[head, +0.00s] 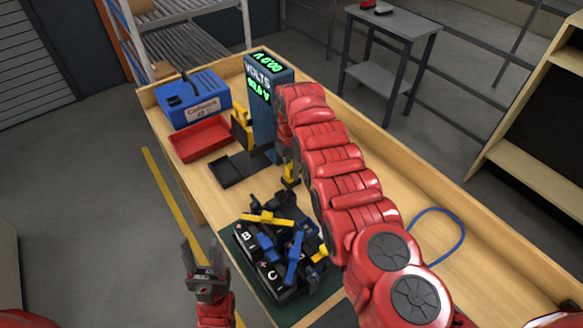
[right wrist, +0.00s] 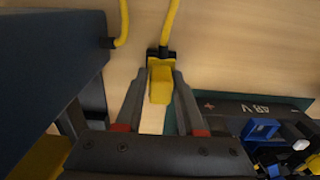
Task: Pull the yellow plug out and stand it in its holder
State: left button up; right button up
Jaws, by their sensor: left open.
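The yellow plug (right wrist: 160,82) is between the fingers of my right gripper (right wrist: 161,92) in the right wrist view, with a black end and a yellow cable. Both fingertips appear to touch it. In the head view the plug (head: 290,172) shows below my right gripper, beside the blue meter and behind the black battery pack (head: 262,276), apart from the pack. My left gripper (head: 205,265) is open and empty, left of the pack. A yellow upright piece (head: 241,130) stands left of the meter; I cannot tell whether it is the holder.
The blue meter (head: 264,112) stands close to my right gripper. A red tray (head: 200,143), a blue box (head: 190,105) and a dark grey tray (head: 228,173) are on the left of the bench. A blue cable loop (head: 463,228) lies at right. Bare bench (head: 405,180) shows right of my arm.

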jog(key=o, duration=0.3)
jog(key=shift+r, duration=0.1)
jog(key=shift+r, duration=0.35)
notch_tip(320, 180, up, 7)
jog(key=b, duration=0.3)
jog(key=shift+r, duration=0.2)
notch_tip(320, 180, up, 3)
jog(key=shift+f, duration=0.1)
notch_tip(320, 180, up, 6)
jog(key=p, duration=0.6)
jog(key=shift+r, duration=0.2)
